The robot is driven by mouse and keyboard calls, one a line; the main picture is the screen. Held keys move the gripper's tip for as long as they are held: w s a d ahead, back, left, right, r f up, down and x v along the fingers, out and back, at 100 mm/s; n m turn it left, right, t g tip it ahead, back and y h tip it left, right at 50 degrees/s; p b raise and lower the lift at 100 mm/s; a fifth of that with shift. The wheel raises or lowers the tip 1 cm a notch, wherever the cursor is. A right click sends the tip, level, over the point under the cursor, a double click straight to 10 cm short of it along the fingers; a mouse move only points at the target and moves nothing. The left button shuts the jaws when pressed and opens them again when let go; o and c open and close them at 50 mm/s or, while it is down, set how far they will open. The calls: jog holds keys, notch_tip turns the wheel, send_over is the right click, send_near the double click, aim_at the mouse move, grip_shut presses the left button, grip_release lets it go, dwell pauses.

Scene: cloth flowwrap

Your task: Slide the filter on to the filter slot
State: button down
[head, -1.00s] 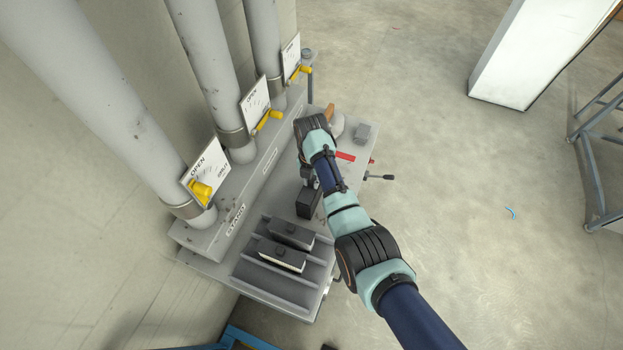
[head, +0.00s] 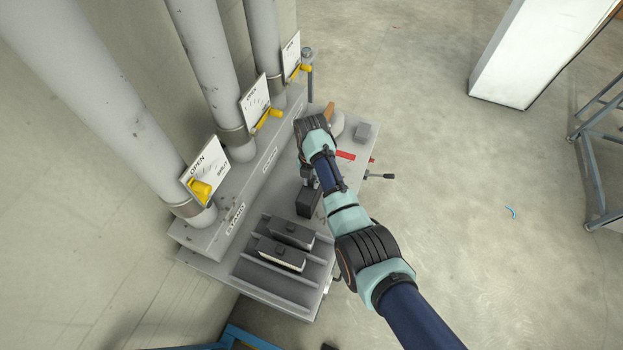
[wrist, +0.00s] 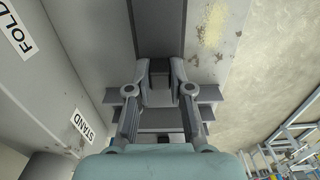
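A dark filter block (head: 308,203) is at my gripper (head: 310,180), over the right part of the grey machine bench in the head view. In the wrist view my gripper (wrist: 160,82) has its fingers close together on the small knob of the filter, whose dark grey body (wrist: 158,28) extends toward the top of the picture. Two similar filters, one farther back (head: 290,232) and one nearer (head: 281,254), lie side by side in the ribbed slot tray (head: 262,288).
Grey pipes (head: 205,60) with yellow valve handles (head: 201,190) and white signs rise along the bench's left side. A red-marked lever (head: 345,155) and a black-knobbed crank (head: 385,177) are at the right edge. The floor to the right is mostly clear.

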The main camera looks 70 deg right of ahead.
jog(key=c, duration=1)
grip_release()
jog(key=shift+o, duration=0.2)
notch_tip(320, 180, up, 8)
jog(key=shift+f, duration=0.25)
